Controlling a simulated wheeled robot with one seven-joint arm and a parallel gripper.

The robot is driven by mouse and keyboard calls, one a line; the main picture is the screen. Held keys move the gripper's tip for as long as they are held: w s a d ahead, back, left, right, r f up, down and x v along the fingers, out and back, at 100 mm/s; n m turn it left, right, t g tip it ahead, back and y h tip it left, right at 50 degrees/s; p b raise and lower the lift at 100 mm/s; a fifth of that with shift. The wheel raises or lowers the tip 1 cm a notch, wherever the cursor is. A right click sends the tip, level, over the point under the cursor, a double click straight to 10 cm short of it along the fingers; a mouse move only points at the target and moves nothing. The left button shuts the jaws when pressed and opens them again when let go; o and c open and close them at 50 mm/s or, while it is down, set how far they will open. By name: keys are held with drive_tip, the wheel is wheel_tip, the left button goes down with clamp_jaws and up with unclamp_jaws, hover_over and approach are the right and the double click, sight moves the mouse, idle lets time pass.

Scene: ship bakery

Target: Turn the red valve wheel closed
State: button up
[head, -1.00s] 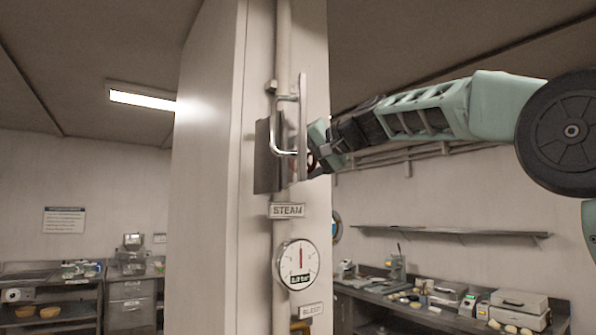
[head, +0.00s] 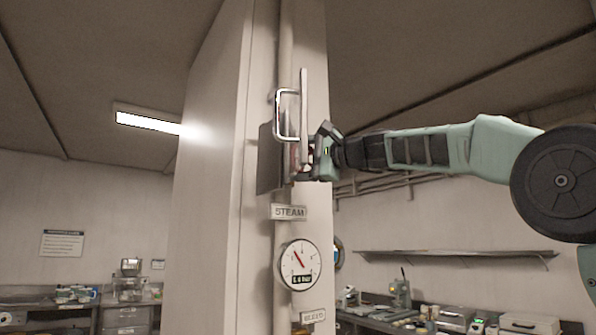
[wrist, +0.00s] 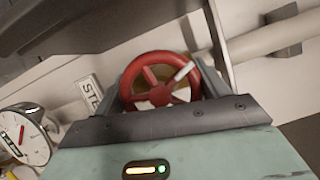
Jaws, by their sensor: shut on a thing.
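The red valve wheel (wrist: 128,91) shows in the wrist view as a ring with spokes and one pale mark on its upper right. In the head view it is mostly hidden behind a bracket, a metal handle and my gripper. My gripper (head: 312,158) is at the wheel, to the right of the handle. In the wrist view its two fingers stand at either side of the wheel, and it is shut on the wheel.
A chrome handle (head: 280,115) on a flat panel (head: 304,110) stands close left of my gripper. Below are a STEAM label (head: 288,212) and a round gauge (head: 299,265) on the pipe. A wide pale column (head: 215,190) stands left. Counters with equipment line the back.

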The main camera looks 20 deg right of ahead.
drive_tip(key=m+t+b, duration=0.1)
drive_tip(key=m, duration=0.1)
drive_tip(key=m+t+b, duration=0.1)
drive_tip(key=m+b, duration=0.1)
drive_tip(key=m, duration=0.1)
drive_tip(key=shift+d, duration=0.1)
drive_tip(key=shift+w+r+m, duration=0.1)
drive_tip(key=shift+m, duration=0.4)
drive_tip(key=o, duration=1)
drive_tip(key=shift+c, duration=0.2)
drive_tip(key=b+v, duration=0.9)
drive_tip(key=v, duration=0.8)
drive_tip(key=shift+f, duration=0.3)
drive_tip(key=shift+d, duration=0.15)
